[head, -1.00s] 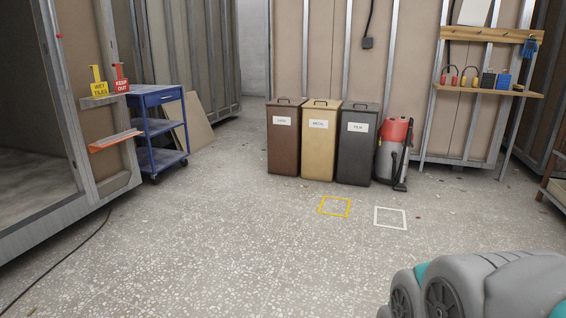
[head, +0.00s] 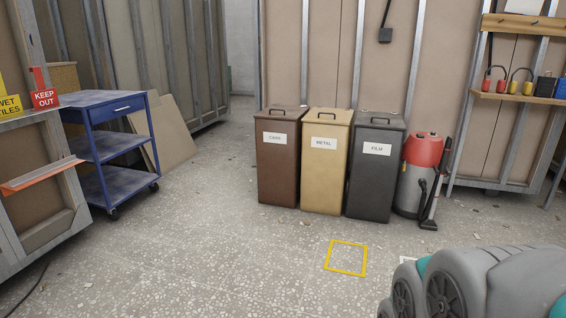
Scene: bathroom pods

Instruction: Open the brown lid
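The brown lid (head: 281,113) is on top of the brown bin (head: 278,170), the leftmost of three bins in a row by the wall. It looks closed and has a dark handle on top. The bin's white label (head: 275,138) appears to read "CARD". A tan bin (head: 321,178) labelled "METAL" stands right beside it. A dark grey bin (head: 372,185) labelled "FILM" stands to the right of that. My gripper is not in view; only grey rounded parts of my own body show at the bottom right.
A blue cart (head: 118,145) on wheels stands left of the bins, with a leaning board (head: 165,135) behind it. A red and grey vacuum (head: 420,170) stands right of the bins. Open speckled floor with a yellow square outline (head: 328,256) lies in front.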

